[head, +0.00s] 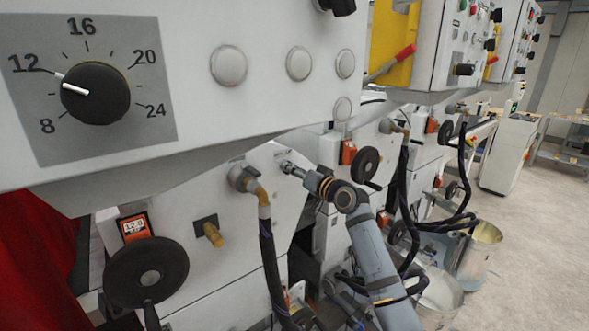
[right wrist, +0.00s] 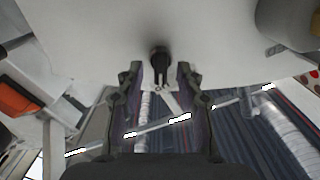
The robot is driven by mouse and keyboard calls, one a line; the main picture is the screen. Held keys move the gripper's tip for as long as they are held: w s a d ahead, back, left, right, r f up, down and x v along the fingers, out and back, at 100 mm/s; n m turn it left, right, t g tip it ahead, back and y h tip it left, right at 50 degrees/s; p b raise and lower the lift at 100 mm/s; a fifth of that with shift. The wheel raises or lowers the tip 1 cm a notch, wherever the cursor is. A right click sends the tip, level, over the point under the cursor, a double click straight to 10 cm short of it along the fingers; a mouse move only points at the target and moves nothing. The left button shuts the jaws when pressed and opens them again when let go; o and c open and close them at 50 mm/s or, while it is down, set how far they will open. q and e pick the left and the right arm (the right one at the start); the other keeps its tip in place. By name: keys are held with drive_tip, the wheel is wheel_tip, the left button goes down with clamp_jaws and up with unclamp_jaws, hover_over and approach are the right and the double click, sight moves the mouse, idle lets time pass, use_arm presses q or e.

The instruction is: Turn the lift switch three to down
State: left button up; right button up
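In the right wrist view a black switch knob (right wrist: 160,60) sticks out of a pale panel, straight ahead of my right gripper (right wrist: 158,78). The two fingers are apart, one on each side of the line to the knob, with nothing held. I cannot tell whether the knob is between the tips or just beyond them. No label shows that it is lift switch three. In the head view my right gripper (head: 299,173) is small and close to the machine's lower white front; the knob there is hidden or too small to tell. My left gripper is not in view.
A dial (head: 95,93) fills the head view's upper left, with a black handwheel (head: 146,272) below. A hose (head: 268,265) hangs left of my right arm, and another handwheel (head: 364,165) stands to its right. Buckets (head: 478,252) stand at right; floor beyond is clear.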

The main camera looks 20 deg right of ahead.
drive_tip(key=shift+c, duration=0.4)
clamp_jaws()
